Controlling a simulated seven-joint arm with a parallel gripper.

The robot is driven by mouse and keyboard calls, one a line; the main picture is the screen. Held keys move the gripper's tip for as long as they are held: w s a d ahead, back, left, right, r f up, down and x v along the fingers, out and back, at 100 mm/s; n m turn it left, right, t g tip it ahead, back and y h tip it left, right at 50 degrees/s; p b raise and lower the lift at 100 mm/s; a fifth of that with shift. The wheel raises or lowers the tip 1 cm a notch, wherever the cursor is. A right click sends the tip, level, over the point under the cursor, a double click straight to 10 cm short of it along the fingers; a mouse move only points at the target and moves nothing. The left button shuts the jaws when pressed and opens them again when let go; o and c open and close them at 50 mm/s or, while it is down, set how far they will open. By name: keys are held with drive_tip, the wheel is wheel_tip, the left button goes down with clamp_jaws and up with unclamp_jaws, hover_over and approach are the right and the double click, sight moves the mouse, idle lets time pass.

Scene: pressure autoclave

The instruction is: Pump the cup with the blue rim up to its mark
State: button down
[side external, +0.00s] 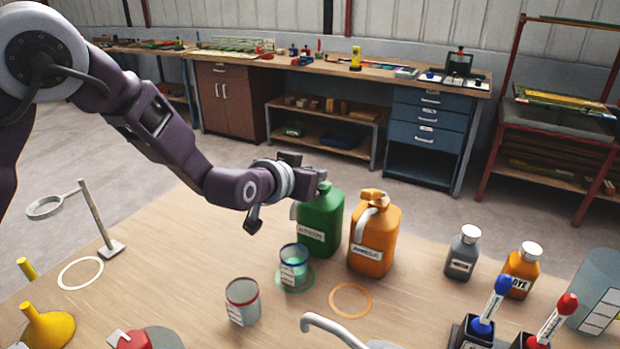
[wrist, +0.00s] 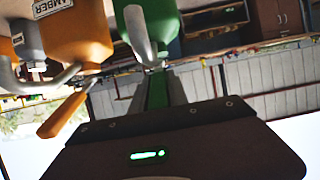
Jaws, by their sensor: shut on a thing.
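The cup with the blue rim (side external: 294,267) stands upright on the green ring (side external: 308,279), in front of the green pump bottle (side external: 320,222). Its lower part looks green and it bears a white label; I cannot read the level against the mark. My gripper (side external: 318,174) is at the top of the green bottle, shut on its pump handle. In the wrist view, which looks upside down, the green handle (wrist: 157,90) lies between my fingers, and the green bottle's grey spout (wrist: 139,30) shows. My gripper hides most of the pump head in the side view.
An orange pump bottle (side external: 374,240) labelled amber stands close right of the green one, with an empty orange ring (side external: 351,300) before it. A yellow funnel (side external: 48,327), a ring stand (side external: 105,225) and dye bottles (side external: 521,270) stand around.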

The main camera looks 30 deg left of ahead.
drive_tip(key=shift+r, duration=0.1)
drive_tip(key=c, duration=1.3)
unclamp_jaws()
drive_tip(key=v, duration=0.7)
drive_tip(key=shift+r, duration=0.1)
